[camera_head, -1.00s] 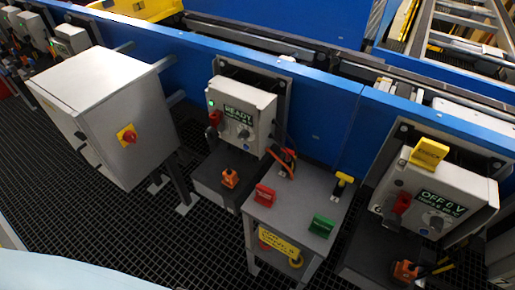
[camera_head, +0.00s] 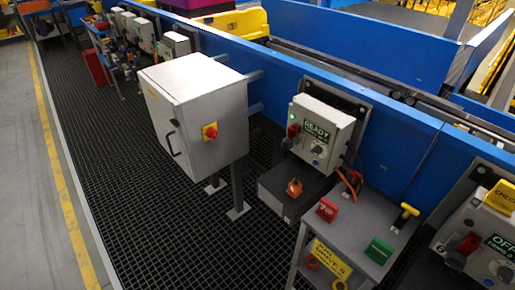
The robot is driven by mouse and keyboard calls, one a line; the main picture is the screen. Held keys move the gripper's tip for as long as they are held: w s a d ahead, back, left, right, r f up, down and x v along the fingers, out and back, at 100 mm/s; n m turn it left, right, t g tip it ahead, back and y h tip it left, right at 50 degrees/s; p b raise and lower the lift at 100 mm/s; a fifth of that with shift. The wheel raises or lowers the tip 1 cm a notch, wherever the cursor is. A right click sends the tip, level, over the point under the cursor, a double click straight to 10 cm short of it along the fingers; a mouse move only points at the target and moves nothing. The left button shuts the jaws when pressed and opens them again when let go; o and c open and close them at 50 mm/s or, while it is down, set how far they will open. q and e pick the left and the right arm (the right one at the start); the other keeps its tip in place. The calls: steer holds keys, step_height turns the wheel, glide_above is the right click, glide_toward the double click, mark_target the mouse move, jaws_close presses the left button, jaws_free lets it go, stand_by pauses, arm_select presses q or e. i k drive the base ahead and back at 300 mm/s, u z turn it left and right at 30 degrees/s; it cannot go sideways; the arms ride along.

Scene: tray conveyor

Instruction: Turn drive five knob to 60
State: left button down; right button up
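A grey drive box (camera_head: 344,128) with a lit READY display (camera_head: 317,131) hangs on the blue conveyor side. A round knob (camera_head: 318,149) is on its front, with a red switch handle (camera_head: 293,131) at its left and a green lamp. A second drive box (camera_head: 462,222), with an OFF display (camera_head: 499,247) and a yellow CHECK tag (camera_head: 501,197), is cut off at the right edge; its knob (camera_head: 503,272) shows low down. Several smaller boxes stand far left. I cannot read which box is drive five. Neither gripper is in view.
A small table (camera_head: 347,222) holds red and green blocks and a yellow-handled tool. Dark grating (camera_head: 150,215) and a grey aisle (camera_head: 30,190) are clear at left.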

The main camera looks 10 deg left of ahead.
mark_target(317, 150)
steer(key=u, duration=1.1)
steer(key=i, duration=1.95)
steer(key=z, duration=3.05)
